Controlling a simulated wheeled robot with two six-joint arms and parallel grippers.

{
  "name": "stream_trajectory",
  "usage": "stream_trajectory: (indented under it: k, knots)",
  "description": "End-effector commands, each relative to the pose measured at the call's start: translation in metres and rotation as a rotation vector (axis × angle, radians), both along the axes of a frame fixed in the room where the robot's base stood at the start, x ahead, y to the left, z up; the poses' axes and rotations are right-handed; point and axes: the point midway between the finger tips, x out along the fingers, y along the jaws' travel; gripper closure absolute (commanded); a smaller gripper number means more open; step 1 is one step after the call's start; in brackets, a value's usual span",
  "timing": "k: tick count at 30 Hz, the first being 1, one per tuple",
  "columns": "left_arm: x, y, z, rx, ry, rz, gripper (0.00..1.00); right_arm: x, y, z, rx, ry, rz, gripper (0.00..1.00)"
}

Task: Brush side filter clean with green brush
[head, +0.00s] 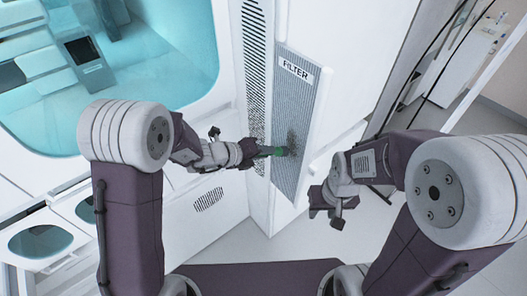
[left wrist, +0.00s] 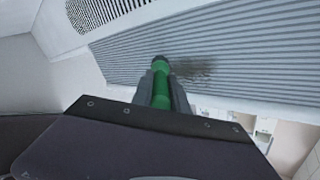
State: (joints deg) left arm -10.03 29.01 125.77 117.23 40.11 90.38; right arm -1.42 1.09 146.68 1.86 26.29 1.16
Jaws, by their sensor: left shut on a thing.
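The side filter (head: 300,105) is a tall grey ribbed panel labelled FILTER on the side of the white machine. It also fills the upper part of the left wrist view (left wrist: 240,50). My left gripper (head: 255,154) is shut on the green brush (left wrist: 161,85), which points at the filter beside the patch. I cannot tell whether the bristles touch it. My right gripper (head: 332,205) hangs empty, right of the filter; its jaw gap is unclear.
A black slotted vent (head: 254,60) runs left of the filter. The white machine with a teal-lit window (head: 165,70) stands at left. Floor (head: 245,250) is clear below. A white door or cabinet (head: 455,60) is at the far right.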

Motion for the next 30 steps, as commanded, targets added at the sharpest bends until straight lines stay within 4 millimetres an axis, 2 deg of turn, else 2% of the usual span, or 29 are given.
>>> stream_trajectory:
  k: [9, 17, 26, 30]
  knots:
    - [-0.007, -0.006, -0.017, -0.001, -0.002, -0.002, 1.0, 0.0, 0.0, -0.022, 0.0, 0.0, 0.0, 0.62]
    - [-0.009, -0.007, -0.018, -0.001, -0.002, -0.001, 1.0, 0.0, 0.0, -0.024, 0.0, 0.0, 0.0, 0.62]
    - [-0.016, -0.012, -0.035, -0.002, -0.002, -0.002, 1.0, 0.0, 0.0, -0.045, 0.0, 0.0, 0.0, 0.62]
    - [-0.018, -0.013, -0.035, -0.001, -0.001, -0.001, 1.0, 0.0, 0.0, -0.046, 0.0, 0.0, 0.0, 0.62]
